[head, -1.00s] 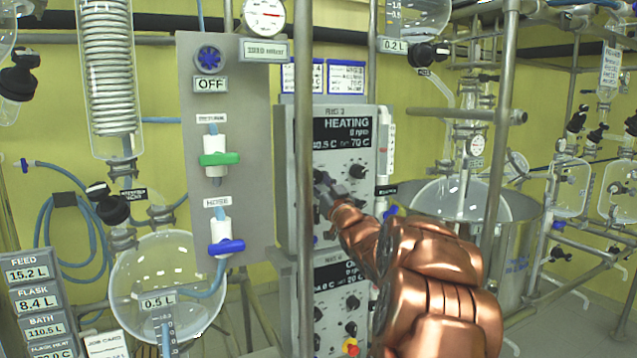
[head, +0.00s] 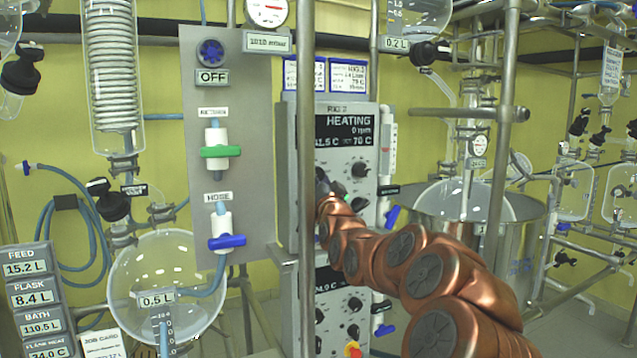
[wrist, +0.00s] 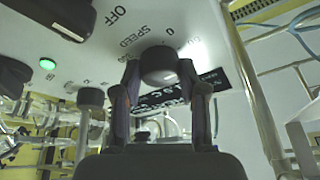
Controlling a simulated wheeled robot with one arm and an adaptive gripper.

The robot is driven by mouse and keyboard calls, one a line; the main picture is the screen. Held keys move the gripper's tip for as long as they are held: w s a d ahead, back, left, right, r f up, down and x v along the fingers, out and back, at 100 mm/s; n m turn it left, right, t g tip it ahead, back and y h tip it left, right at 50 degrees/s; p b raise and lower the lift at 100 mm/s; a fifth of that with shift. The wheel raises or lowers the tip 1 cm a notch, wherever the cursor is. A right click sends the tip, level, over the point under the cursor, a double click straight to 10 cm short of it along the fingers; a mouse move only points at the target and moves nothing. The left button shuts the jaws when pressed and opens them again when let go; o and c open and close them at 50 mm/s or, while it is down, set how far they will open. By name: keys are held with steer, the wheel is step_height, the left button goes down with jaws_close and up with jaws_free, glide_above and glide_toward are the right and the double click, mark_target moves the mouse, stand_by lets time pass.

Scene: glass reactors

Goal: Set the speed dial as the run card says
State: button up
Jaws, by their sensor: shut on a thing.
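The speed dial (wrist: 158,66) is a dark round knob in the wrist view, beside the printed word SPEED and a 0 mark. My gripper (wrist: 161,84) has one finger on each side of this knob and is shut on it. In the head view my gripper (head: 323,188) is at the left part of the control unit (head: 346,195), partly behind a steel pole, and the dial is hidden there. The unit's display (head: 345,130) reads HEATING, 0 rpm, and about 41.5 C to 70 C. Two blue-edged cards (head: 348,75) hang above it; their small print is mostly unreadable.
A vertical steel pole (head: 306,230) stands close to my gripper. Other knobs (head: 361,170) sit on the same panel, and a second unit (head: 340,310) is below. A valve board (head: 255,150) is at left, a steel bath (head: 520,225) at right.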

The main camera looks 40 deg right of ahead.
mark_target(319, 139)
stand_by(0.4)
steer(key=o, duration=1.1)
steer(key=shift+o, duration=0.2)
steer(key=shift+r, duration=0.15)
step_height(319, 139, up, 10)
steer(key=shift+f, duration=0.1)
